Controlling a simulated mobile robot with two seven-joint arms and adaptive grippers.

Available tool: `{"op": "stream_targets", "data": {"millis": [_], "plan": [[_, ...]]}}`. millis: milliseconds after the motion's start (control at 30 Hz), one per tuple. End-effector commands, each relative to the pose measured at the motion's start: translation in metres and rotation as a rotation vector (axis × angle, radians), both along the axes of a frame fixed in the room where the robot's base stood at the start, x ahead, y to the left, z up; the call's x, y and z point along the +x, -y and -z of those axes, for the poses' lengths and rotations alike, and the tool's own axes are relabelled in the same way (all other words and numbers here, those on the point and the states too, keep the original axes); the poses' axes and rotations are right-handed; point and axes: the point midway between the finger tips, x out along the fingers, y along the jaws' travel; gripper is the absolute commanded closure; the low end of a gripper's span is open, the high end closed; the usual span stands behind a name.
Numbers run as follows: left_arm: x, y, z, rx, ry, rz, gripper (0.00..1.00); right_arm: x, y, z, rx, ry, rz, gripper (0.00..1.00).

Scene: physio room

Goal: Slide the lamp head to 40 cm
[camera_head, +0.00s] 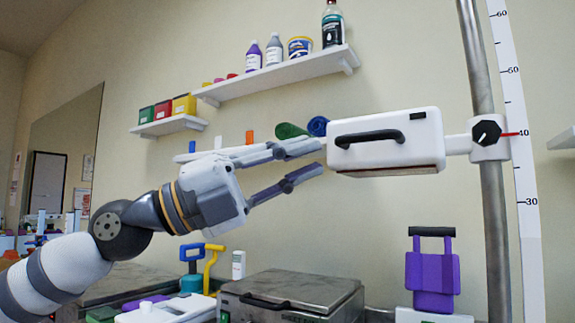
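The lamp head (385,160) is a white box with a black handle (370,137) on its front. A short arm joins it to a white clamp with a black knob (487,134) on the metal pole (494,220). A red pointer (514,134) beside the knob lies at about the 40 mark of the white scale (527,180). My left gripper (321,158) is open, its fingers spread one above the other, with the tips at the left end of the lamp head. I cannot tell whether they touch it. No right gripper shows.
Wall shelves (275,78) with bottles and tubs are behind and above my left arm. Below stand a grey metal-lidded unit (290,293) and a purple object (432,272) with a black handle. The space directly under the lamp head is clear.

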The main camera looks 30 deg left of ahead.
Motion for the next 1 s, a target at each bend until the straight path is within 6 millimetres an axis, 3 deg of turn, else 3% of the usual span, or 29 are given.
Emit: {"op": "stream_targets", "data": {"millis": [233, 667, 767, 867, 1000], "plan": [[-0.015, -0.019, 0.011, -0.001, -0.002, 0.000, 0.80, 0.000, 0.000, 0.000, 0.000, 0.000, 0.000, 0.60], [-0.017, -0.020, 0.010, -0.001, 0.001, 0.002, 0.80, 0.000, 0.000, 0.000, 0.000, 0.000, 0.000, 0.60], [-0.013, -0.014, 0.018, 0.021, -0.005, 0.005, 0.80, 0.001, 0.000, -0.001, 0.000, 0.002, 0.000, 0.60], [0.005, 0.020, 0.060, 0.133, -0.025, 0.026, 0.80, 0.003, 0.000, -0.004, 0.000, 0.010, 0.001, 0.60], [0.019, 0.100, 0.169, 0.432, -0.027, 0.111, 0.80, 0.009, 0.000, -0.010, 0.001, 0.028, 0.001, 0.60]]}}
